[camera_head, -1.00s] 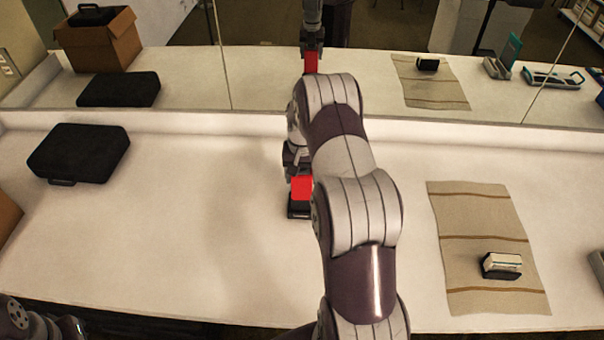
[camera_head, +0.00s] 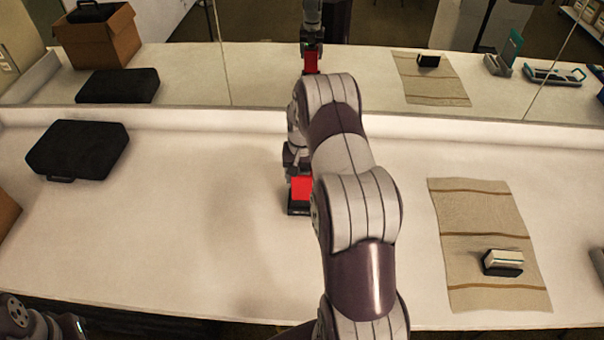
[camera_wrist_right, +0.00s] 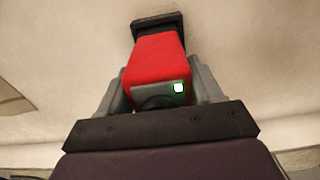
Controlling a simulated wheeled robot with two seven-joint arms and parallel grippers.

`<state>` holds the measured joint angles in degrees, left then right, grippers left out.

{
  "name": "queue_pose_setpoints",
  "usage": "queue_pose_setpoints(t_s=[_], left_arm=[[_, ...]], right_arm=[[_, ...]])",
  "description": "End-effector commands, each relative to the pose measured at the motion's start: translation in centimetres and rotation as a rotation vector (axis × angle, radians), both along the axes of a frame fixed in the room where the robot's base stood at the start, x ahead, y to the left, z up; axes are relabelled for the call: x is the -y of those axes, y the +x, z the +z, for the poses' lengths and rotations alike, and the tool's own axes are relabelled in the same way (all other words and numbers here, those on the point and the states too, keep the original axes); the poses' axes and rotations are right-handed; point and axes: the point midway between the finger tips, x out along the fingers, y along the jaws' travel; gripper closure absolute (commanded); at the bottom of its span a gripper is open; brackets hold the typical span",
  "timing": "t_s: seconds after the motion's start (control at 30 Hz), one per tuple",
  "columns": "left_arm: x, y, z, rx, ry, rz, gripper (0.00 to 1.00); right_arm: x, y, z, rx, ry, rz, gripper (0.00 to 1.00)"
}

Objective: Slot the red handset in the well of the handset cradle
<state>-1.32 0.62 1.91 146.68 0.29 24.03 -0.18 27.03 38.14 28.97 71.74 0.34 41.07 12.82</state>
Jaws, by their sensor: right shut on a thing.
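The red handset (camera_head: 302,188) stands upright in my right gripper (camera_head: 298,172), near the middle of the white counter. In the right wrist view the red handset (camera_wrist_right: 157,60) is between the two fingers of my right gripper (camera_wrist_right: 160,88), which is shut on it. The black handset cradle (camera_head: 298,209) is directly below the handset's lower end. In the right wrist view the cradle (camera_wrist_right: 158,20) shows as a dark rim around that end. How deep the handset sits in the well cannot be told. My left gripper is not clearly in view; only part of my left arm shows at bottom left.
A black case (camera_head: 78,150) lies at left. A striped cloth (camera_head: 475,215) at right carries a black-and-silver block (camera_head: 502,262). A mirror (camera_head: 270,75) behind the counter reflects these things.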

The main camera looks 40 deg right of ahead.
Motion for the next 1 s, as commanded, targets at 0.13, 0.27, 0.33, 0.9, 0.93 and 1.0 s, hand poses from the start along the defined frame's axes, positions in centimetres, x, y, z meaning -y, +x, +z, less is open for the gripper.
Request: queue_pose_setpoints(t_s=[0.13, 0.27, 0.33, 0.9, 0.93, 1.0], left_arm=[[0.0, 0.0, 0.0, 0.0, 0.0, 0.0, 1.0], [0.0, 0.0, 0.0, 0.0, 0.0, 0.0, 1.0], [0.0, 0.0, 0.0, 0.0, 0.0, 0.0, 1.0], [0.0, 0.0, 1.0, 0.0, 0.0, 0.0, 1.0], [0.0, 0.0, 1.3, 0.0, 0.0, 0.0, 1.0], [0.0, 0.0, 1.8, 0.0, 0.0, 0.0, 1.0]], right_arm=[[0.0, 0.1, 0.0, 0.002, -0.001, 0.0, 1.0], [0.0, 0.0, 0.0, 0.001, -0.001, 0.0, 1.0], [0.0, 0.0, 0.0, 0.001, -0.001, 0.0, 1.0], [0.0, 0.0, 1.2, 0.0, 0.0, 0.0, 0.05], [0.0, 0.0, 1.5, 0.0, 0.0, 0.0, 0.05], [0.0, 0.0, 2.2, 0.0, 0.0, 0.0, 0.05]])
